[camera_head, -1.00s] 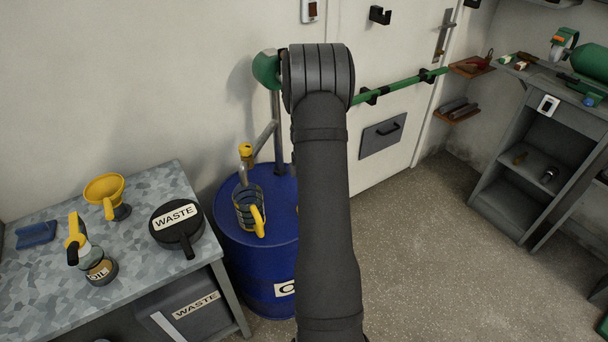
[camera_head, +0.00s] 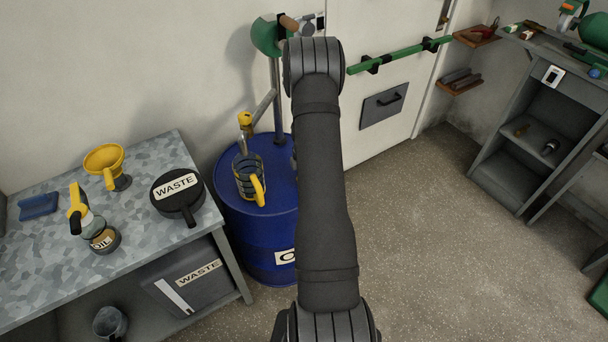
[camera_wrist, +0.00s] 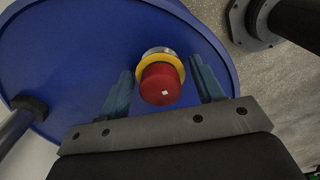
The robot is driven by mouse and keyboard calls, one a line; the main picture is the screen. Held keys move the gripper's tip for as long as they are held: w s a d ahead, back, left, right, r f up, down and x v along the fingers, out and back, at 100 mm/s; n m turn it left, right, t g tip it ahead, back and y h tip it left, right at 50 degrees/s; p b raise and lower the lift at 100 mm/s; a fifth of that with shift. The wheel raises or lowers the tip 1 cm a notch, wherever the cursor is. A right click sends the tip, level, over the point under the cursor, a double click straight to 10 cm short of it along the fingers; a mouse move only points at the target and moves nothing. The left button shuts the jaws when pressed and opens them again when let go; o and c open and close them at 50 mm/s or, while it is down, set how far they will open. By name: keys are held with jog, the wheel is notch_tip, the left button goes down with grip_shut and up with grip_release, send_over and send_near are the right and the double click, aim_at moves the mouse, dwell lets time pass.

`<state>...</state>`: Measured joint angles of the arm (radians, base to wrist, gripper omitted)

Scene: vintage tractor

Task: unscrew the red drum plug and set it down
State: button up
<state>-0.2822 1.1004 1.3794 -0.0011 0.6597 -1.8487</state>
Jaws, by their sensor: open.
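In the wrist view, the red drum plug (camera_wrist: 161,83) shows as a red cap with a yellow ring and a metal collar beneath it on the drum top. My gripper (camera_wrist: 163,82) is open, with one blue finger on each side of the plug and gaps between fingers and plug. The blue drum (camera_head: 232,232) stands beside the workbench in the head view, and its blue lid (camera_wrist: 85,50) fills much of the wrist view. In the head view my arm hides the plug and the gripper.
Open floor (camera_head: 430,240) lies to the right.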

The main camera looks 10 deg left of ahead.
jog(key=c, duration=1.1)
jog(key=o, duration=1.1)
notch_tip(320, 180, up, 18)
jog(key=shift+f, duration=0.25)
